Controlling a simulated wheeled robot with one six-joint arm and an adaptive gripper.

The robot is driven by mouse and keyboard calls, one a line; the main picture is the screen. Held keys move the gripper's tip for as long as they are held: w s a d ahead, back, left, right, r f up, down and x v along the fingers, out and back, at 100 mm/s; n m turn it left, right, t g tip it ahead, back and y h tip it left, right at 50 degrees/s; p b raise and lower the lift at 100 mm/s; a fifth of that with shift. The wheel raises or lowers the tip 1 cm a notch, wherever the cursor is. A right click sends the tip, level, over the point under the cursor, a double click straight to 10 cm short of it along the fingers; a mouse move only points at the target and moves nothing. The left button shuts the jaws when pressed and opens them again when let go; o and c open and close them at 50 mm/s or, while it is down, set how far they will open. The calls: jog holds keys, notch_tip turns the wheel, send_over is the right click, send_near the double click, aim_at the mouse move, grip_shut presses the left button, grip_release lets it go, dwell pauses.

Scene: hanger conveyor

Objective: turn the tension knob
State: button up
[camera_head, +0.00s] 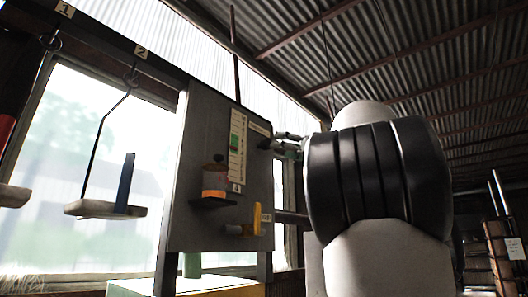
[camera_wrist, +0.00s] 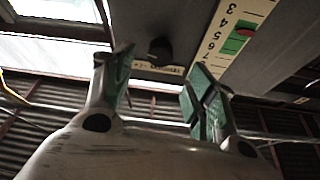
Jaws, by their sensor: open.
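The dark round knob (camera_wrist: 160,48) sticks out of the grey panel (camera_head: 205,130), beside a small label plate (camera_wrist: 158,71). In the wrist view it shows between the fingers of my gripper (camera_wrist: 160,66), beyond their tips, with a gap to each side. My gripper (camera_head: 284,142) is open and empty, close to the panel's right edge in the head view. The numbered scale (camera_head: 237,150) has a green band and a red mark; it also shows upside down in the wrist view (camera_wrist: 236,35). Any contact with the knob cannot be told.
A yellow handle (camera_head: 257,219) sticks out lower on the panel. At left, a hanging tray (camera_head: 85,208) carries a blue upright piece (camera_head: 125,183). My arm hides the area right of the panel.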

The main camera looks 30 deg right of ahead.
aim_at(269, 145)
jog(key=shift+n, duration=0.5)
jog(key=x, duration=0.8)
jog(key=shift+f, duration=0.2)
jog(key=c, duration=1)
